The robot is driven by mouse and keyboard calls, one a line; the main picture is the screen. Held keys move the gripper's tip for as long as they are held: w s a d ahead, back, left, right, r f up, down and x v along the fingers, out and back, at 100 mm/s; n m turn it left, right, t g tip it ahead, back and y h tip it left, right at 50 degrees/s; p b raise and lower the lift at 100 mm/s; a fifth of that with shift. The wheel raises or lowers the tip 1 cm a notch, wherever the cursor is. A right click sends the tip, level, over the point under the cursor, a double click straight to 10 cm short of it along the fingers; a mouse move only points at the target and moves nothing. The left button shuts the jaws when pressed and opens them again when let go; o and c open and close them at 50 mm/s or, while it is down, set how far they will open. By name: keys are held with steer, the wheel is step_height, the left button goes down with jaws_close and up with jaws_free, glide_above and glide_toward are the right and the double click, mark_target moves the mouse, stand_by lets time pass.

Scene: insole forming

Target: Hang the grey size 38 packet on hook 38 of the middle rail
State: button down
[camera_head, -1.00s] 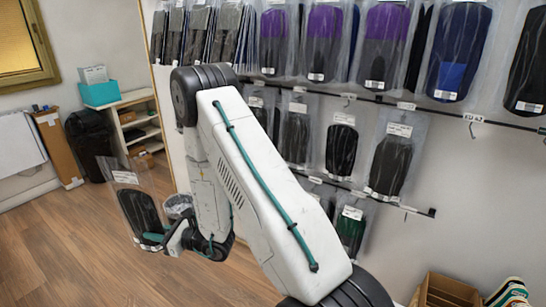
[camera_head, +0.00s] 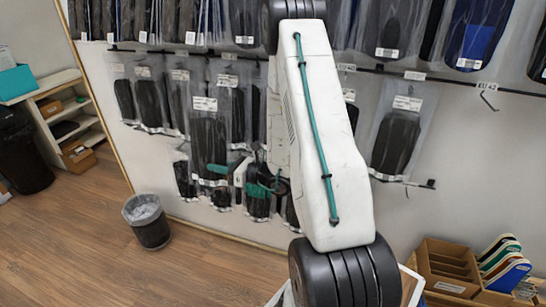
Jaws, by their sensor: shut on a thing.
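My gripper (camera_head: 222,170) is shut on the lower end of a clear packet (camera_head: 209,142) with a dark grey insole and a white label at its top. The packet is upright in front of the hanging packets on the wall. I cannot tell its gap to the wall or read its size. The middle rail (camera_head: 455,83) runs across the wall above it, with packets hanging along it. Hook 38 cannot be made out; packets and my arm hide part of the rail.
A lower rail (camera_head: 415,184) carries more packets behind my gripper. Another hanging packet (camera_head: 397,135) is right of my arm. A waste bin (camera_head: 147,222) stands on the floor at left. A wooden box (camera_head: 447,268) and colourful insoles (camera_head: 503,262) are at lower right.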

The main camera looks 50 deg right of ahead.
steer(key=s+d+r+m+h, duration=0.1)
steer(key=s+d+r+m, duration=0.25)
steer(key=s+d, duration=0.9)
steer(key=w+d+f, duration=0.1)
steer(key=w+d, duration=0.1)
steer(key=d, duration=0.5)
steer(key=shift+w, duration=0.25)
stand_by(0.5)
stand_by(0.4)
steer(key=c, duration=1.2)
jaws_free()
steer(key=v, duration=0.7)
steer(key=shift+s+d+f, duration=0.15)
steer(key=shift+s, duration=0.25)
